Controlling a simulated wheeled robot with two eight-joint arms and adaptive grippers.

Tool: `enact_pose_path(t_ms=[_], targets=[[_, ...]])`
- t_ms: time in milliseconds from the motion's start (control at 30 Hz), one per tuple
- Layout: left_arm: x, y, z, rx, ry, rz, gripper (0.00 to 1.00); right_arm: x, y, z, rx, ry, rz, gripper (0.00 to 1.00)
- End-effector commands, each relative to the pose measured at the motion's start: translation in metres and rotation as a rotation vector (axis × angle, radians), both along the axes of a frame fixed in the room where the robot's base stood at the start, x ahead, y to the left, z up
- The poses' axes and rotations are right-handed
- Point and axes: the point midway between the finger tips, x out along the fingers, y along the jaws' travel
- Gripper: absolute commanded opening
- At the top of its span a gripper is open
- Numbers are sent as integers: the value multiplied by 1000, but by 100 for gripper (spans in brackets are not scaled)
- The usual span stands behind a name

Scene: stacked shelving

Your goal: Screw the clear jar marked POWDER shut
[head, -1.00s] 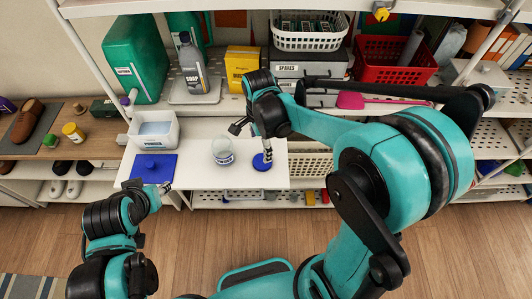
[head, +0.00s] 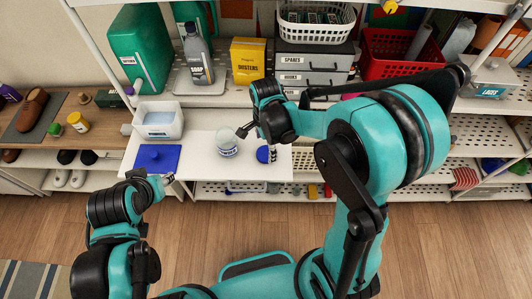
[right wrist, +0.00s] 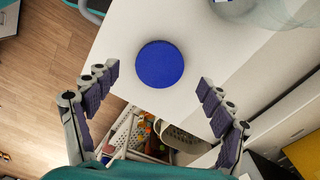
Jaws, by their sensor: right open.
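The clear jar (head: 228,146) with its printed label stands upright and uncapped on the white worktop. Its see-through wall also shows at the top right of the right wrist view (right wrist: 268,12). A round blue lid (head: 264,154) lies flat on the worktop to the right of the jar, apart from it. In the right wrist view the lid (right wrist: 159,65) is fully visible, beyond the spread fingers. My right gripper (right wrist: 157,88) is open and empty near the lid. My left gripper (head: 168,180) is by the worktop's front left edge; its opening is unclear.
A blue square mat (head: 158,158) lies left of the jar on the white worktop (head: 200,165). A white tub (head: 140,130), a soap bottle (head: 197,62), a yellow box (head: 247,62) and grey drawers (head: 300,62) stand behind. Perforated shelves lie to the right.

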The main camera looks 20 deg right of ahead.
Motion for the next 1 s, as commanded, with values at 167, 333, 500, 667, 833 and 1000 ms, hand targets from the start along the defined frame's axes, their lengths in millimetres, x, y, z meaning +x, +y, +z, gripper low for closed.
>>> enact_pose_path(t_ms=[167,333,500,667,833,1000], targets=[[0,0,-1,0,0,0,40,-1,-1,-25,0,0,0,81],[0,0,-1,0,0,0,40,-1,-1,-30,0,0,0,81],[0,0,-1,0,0,0,40,-1,-1,-30,0,0,0,81],[0,0,-1,0,0,0,40,-1,-1,-30,0,0,0,65],[0,0,-1,0,0,0,40,-1,-1,-30,0,0,0,44],[0,0,-1,0,0,0,40,-1,-1,-30,0,0,0,44]])
